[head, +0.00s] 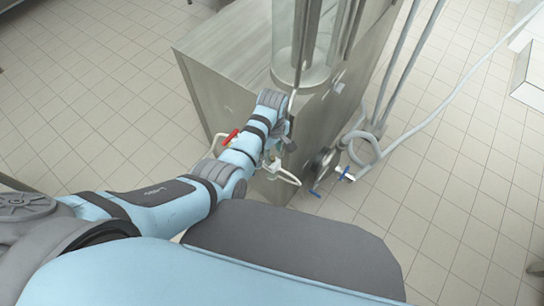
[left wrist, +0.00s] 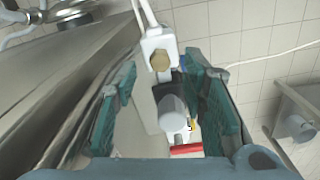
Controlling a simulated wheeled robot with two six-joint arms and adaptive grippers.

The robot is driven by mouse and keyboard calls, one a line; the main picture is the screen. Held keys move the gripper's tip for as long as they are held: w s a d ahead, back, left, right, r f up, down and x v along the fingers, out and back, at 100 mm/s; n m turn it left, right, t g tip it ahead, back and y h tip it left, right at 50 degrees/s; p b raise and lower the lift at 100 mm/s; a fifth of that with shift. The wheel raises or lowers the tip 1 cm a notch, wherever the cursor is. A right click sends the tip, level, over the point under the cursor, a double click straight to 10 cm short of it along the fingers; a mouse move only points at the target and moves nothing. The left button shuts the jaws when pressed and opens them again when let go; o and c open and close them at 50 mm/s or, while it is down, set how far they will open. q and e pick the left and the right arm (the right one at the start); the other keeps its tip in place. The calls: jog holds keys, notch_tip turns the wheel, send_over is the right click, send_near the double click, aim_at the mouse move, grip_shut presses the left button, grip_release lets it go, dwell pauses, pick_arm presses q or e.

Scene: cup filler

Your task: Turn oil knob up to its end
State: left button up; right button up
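In the left wrist view, a grey cylindrical knob (left wrist: 172,112) sits between the two teal fingers of my left gripper (left wrist: 163,84). The fingers are spread, with visible gaps on both sides of the knob. Above the knob is a white block with a brass-coloured round end (left wrist: 160,61). A red handle (left wrist: 186,149) lies below the knob. No label shows which part is the oil knob. In the head view, my left gripper (head: 280,150) is at the side of the metal machine (head: 225,65), and my arm hides the knob. My right gripper is not in view.
In the head view, the red handle (head: 230,137) sticks out beside my left wrist. A blue-handled valve (head: 345,173) and a grey hose (head: 420,125) are to the right. A clear cylinder (head: 285,45) stands on the machine. Tiled floor (head: 90,90) is open on the left.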

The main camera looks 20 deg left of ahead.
pick_arm(q)
notch_tip(320, 180, down, 3)
jog(key=shift+r+b, duration=0.2)
jog(key=shift+b, duration=0.2)
jog(key=shift+c, duration=0.3)
grip_shut()
